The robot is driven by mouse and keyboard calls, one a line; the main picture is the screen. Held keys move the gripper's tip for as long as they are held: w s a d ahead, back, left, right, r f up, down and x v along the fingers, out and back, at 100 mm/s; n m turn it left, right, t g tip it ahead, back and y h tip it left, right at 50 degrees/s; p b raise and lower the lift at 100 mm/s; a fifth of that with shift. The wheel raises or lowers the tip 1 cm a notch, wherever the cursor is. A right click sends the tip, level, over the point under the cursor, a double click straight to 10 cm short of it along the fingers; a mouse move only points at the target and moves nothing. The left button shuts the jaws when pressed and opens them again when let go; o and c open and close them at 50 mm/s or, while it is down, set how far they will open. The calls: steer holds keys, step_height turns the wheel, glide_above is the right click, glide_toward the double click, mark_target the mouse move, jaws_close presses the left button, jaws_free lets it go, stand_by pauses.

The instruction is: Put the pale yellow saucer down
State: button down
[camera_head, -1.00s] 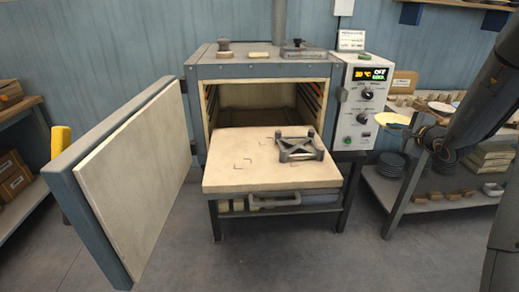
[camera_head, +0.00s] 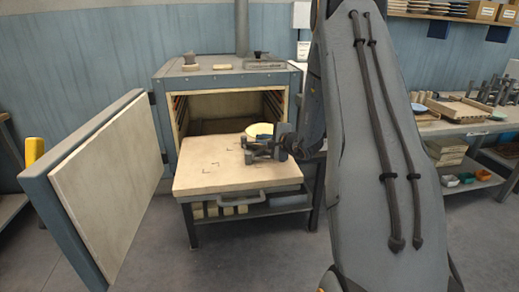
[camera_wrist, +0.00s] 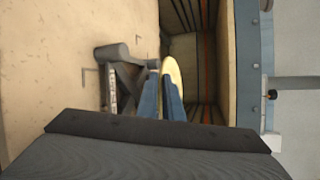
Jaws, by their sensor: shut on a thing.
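The pale yellow saucer (camera_head: 260,130) is over the back right part of the dryer's pulled-out shelf (camera_head: 215,180), in front of the open chamber. My gripper (camera_head: 277,138) is shut on its rim from the right. In the wrist view the saucer (camera_wrist: 175,72) shows nearly edge-on between the blue fingers of my gripper (camera_wrist: 162,90). A dark metal stand (camera_head: 256,151) is on the shelf, just below and in front of the saucer. It also shows in the wrist view (camera_wrist: 122,75). I cannot tell whether saucer and stand touch.
The dryer door (camera_head: 105,180) stands open at the left. Corner marks lie on the bare left part of the shelf. The chamber (camera_head: 225,110) behind is open. A workbench (camera_head: 465,125) with a tray and racks stands at the right. My arm hides the control panel.

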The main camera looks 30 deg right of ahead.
steer(key=shift+f+p, duration=0.55)
steer(key=shift+f, duration=1.85)
steer(key=shift+f, duration=0.1)
steer(key=c, duration=1.9)
jaws_free()
